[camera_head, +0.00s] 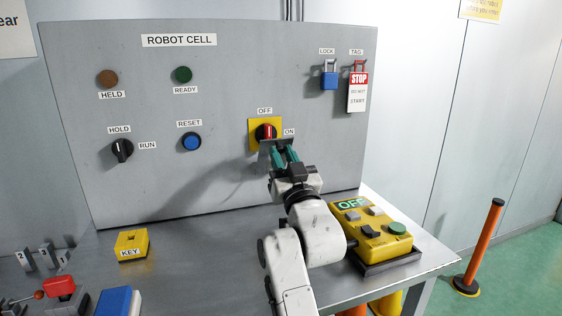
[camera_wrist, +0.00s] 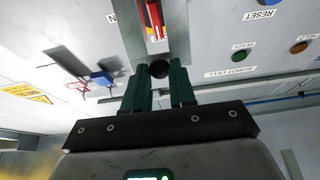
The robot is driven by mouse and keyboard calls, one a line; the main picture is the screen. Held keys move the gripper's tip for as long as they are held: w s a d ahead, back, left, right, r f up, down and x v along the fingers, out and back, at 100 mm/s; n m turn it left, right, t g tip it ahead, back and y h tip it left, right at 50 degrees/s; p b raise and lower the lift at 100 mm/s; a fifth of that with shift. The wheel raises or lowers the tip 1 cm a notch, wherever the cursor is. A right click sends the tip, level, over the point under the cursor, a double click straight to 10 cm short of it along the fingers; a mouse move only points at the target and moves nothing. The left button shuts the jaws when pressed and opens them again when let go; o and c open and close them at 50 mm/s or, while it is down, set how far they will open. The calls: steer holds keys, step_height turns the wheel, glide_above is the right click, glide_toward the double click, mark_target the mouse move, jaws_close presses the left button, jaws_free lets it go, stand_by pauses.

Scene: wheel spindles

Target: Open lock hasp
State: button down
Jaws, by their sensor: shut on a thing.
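The rotary switch has a yellow plate (camera_head: 252,126) and a red handle (camera_head: 267,132), under an OFF label on the grey panel. A grey metal hasp (camera_head: 266,146) sits at the lower part of the switch; in the wrist view it shows as a grey strip (camera_wrist: 179,32) beside the red handle (camera_wrist: 154,20). My gripper (camera_head: 281,152) is at the hasp's lower end. In the wrist view its green fingers (camera_wrist: 160,74) are closed on a dark round knob at the hasp's end. The fingers hide part of the hasp.
A blue padlock (camera_head: 329,80) and a red STOP tag (camera_head: 358,88) hang at the panel's upper right. A yellow control box (camera_head: 372,232) stands on the bench right of my arm. A yellow KEY block (camera_head: 131,243) stands left. Bench between is clear.

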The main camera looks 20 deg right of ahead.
step_height(320, 180, down, 6)
steer(key=s+b, duration=0.1)
steer(key=b, duration=0.2)
steer(key=shift+f, duration=0.15)
stand_by(0.3)
steer(key=c, duration=1.2)
jaws_free()
steer(key=shift+o, duration=1.2)
steer(key=shift+r, duration=0.2)
steer(key=shift+s, duration=0.1)
